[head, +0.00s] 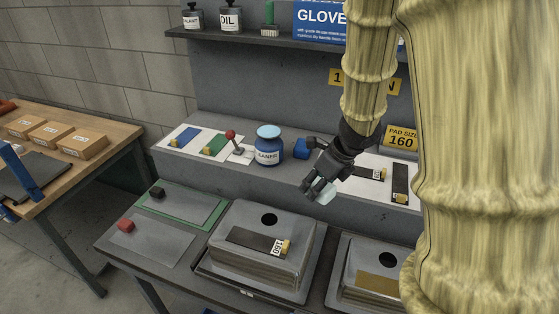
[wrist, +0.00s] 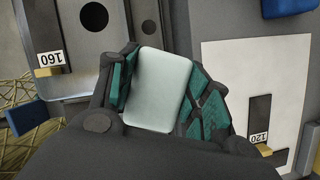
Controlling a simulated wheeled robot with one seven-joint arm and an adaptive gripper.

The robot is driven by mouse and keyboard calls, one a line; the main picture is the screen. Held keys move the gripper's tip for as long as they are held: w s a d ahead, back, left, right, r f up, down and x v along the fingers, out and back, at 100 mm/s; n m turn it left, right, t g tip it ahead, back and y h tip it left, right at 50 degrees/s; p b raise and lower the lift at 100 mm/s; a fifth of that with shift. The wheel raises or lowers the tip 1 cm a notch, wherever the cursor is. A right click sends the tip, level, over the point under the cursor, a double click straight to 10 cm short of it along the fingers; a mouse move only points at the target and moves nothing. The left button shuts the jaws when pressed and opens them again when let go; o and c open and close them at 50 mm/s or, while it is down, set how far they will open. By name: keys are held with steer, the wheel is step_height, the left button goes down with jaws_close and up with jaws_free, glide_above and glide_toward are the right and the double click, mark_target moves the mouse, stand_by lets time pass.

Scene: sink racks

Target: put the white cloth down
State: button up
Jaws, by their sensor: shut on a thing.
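My gripper (head: 319,189) is shut on the white cloth (head: 327,196), a small pale, rounded block-like piece. In the wrist view the cloth (wrist: 160,90) sits between the two teal-padded fingers of my gripper (wrist: 161,78). In the head view the gripper is tilted down in front of the raised shelf, above the gap between the two grey sinks. The cloth appears held in the air, and part of it is hidden by the fingers.
A blue jar (head: 268,146) stands left of my gripper. The right sink (head: 345,270) is partly hidden by my arm. Grey and green-edged mats (head: 150,245) lie at left. A white sheet (wrist: 240,70) lies right in the wrist view.

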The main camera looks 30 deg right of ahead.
steer(key=shift+w+d+r+p, duration=0.15)
steer(key=shift+w+p, duration=0.2)
steer(key=shift+w, duration=0.25)
steer(key=shift+w+d+r+p, duration=0.15)
steer(key=shift+w+p, duration=0.2)
steer(key=shift+w, duration=0.25)
steer(key=shift+w+d+r+p, duration=0.15)
steer(key=shift+w+r+p, duration=0.05)
steer(key=shift+w+p, duration=0.15)
steer(key=w+p, duration=0.1)
steer(key=w, duration=0.2)
steer(key=w+d+f+p, duration=0.1)
steer(key=w, duration=0.2)
steer(key=w+p, duration=0.2)
steer(key=w, duration=0.1)
steer(key=shift+w+d+f, duration=0.25)
steer(key=shift+w+d, duration=0.1)
steer(key=shift+w+d+r+p, duration=0.1)
steer(key=shift+w+p, duration=0.15)
steer(key=shift+p, duration=0.1)
steer(key=shift+w+f, duration=0.25)
steer(key=shift+w, duration=0.6)
steer(key=shift+w+f, duration=0.2)
steer(key=shift+w, duration=0.1)
steer(key=shift+s+d+f+p, duration=0.1)
steer(key=shift+s+f+p, duration=0.25)
steer(key=shift+f+p, duration=0.4)
steer(key=shift+x, duration=0.95)
steer(key=shift+s+d, duration=0.15)
steer(key=shift+s, duration=0.05)
